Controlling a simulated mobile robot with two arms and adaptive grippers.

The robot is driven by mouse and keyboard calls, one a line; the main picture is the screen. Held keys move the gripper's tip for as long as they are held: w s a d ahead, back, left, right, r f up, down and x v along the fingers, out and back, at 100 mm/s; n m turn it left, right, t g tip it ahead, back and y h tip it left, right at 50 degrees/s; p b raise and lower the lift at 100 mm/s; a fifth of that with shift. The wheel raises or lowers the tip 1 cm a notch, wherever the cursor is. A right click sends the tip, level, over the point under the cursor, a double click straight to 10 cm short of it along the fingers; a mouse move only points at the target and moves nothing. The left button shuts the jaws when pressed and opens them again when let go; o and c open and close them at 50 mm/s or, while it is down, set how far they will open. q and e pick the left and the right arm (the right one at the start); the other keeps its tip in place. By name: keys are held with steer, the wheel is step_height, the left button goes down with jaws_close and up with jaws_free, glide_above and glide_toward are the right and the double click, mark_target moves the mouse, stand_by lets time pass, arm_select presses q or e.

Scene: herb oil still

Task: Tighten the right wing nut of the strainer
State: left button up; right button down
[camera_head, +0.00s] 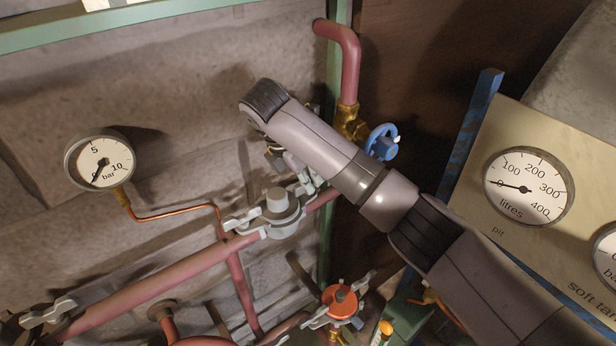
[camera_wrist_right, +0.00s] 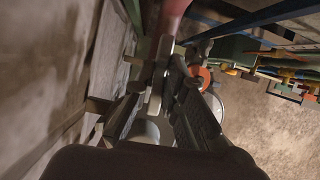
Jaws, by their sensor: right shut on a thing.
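The strainer (camera_head: 281,211) is a grey metal body with a round knob on top, set in the red pipe on the wall. Its left wing nut (camera_head: 240,219) shows plainly with its wings spread. My right arm comes in from the lower right, and my right gripper (camera_head: 298,176) reaches down behind the forearm to the strainer's right side. In the right wrist view, my right gripper (camera_wrist_right: 163,85) is shut on the right wing nut (camera_wrist_right: 155,94), with a finger on each side. The arm hides most of this wing nut in the head view. My left gripper is not in view.
A bar gauge (camera_head: 101,163) with a thin copper tube is on the left. A blue valve wheel (camera_head: 382,142) is close beside my right arm. An orange-topped fitting (camera_head: 340,301) with wing nuts is below. A gauge panel (camera_head: 543,144) stands at right.

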steer(key=shift+m, duration=0.6)
steer(key=c, duration=1.7)
jaws_free()
steer(key=shift+a, duration=0.1)
steer(key=shift+o, duration=0.2)
steer(key=v, duration=1.2)
steer(key=shift+w, duration=0.25)
